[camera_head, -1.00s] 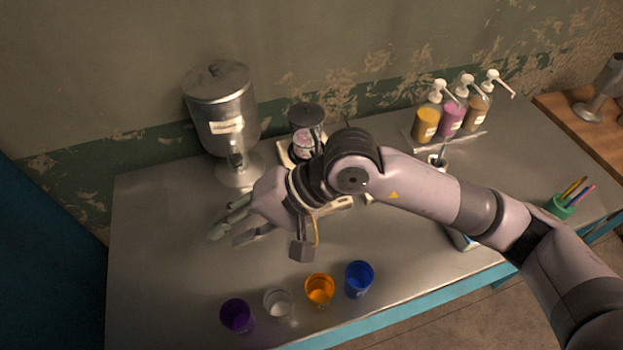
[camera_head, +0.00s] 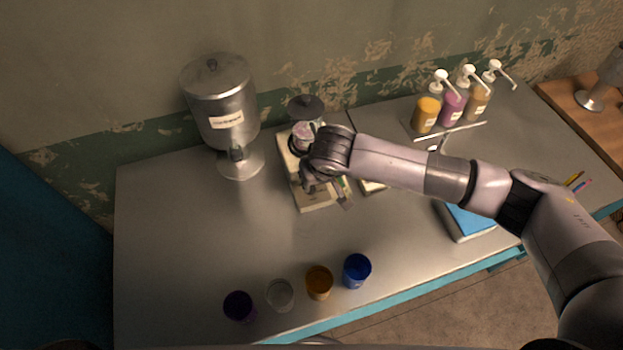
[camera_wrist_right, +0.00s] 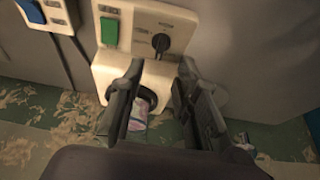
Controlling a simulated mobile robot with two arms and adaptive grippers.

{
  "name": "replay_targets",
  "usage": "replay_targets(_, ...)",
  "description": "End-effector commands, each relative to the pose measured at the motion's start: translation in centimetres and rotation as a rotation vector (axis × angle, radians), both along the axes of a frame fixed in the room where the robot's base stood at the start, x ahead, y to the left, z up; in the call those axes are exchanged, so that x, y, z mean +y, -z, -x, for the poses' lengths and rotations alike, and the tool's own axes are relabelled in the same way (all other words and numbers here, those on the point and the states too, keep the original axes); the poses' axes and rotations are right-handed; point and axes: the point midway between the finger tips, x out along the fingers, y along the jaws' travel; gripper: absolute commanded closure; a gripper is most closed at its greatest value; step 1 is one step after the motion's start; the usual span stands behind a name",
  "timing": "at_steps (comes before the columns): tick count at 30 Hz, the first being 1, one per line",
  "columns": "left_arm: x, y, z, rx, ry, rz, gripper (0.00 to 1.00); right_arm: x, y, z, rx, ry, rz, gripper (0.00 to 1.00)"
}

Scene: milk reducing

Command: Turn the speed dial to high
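A pale machine (camera_head: 318,201) with a pinkish-white container (camera_head: 303,134) on it stands in the middle of the table. In the right wrist view its panel (camera_wrist_right: 185,25) shows a green switch (camera_wrist_right: 110,31) and a black speed dial (camera_wrist_right: 160,43) with a lever-like grip. My right gripper (camera_wrist_right: 162,68) is open, its two fingertips apart and just short of the dial, one toward each side of it. In the head view my right gripper (camera_head: 325,190) is over the machine's front, and the arm hides part of it. My left gripper is out of view.
A metal dispenser (camera_head: 222,105) stands left of the machine. A second unit with a blue switch (camera_wrist_right: 33,11) is beside it. Pump bottles (camera_head: 453,108) stand at the back right. Several cups (camera_head: 357,270) line the front edge. A blue-topped box (camera_head: 468,220) is at right.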

Motion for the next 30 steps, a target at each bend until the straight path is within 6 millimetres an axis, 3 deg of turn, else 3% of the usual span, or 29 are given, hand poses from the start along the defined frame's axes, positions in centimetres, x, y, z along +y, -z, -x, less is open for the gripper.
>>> replay_targets(6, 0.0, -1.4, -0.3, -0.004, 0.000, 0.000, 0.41, 0.5, 3.5, -1.3, 0.003, 0.002, 0.000, 0.71)
replay_targets(12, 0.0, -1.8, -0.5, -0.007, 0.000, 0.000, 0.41, 0.8, 5.6, -2.2, 0.001, 0.001, -0.001, 0.71)
replay_targets(25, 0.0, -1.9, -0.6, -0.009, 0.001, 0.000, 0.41, 0.9, 6.4, -2.5, -0.001, 0.000, -0.001, 0.71)
replay_targets(30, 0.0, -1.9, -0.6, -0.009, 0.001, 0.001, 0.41, 0.8, 6.4, -2.5, -0.001, 0.000, -0.001, 0.81)
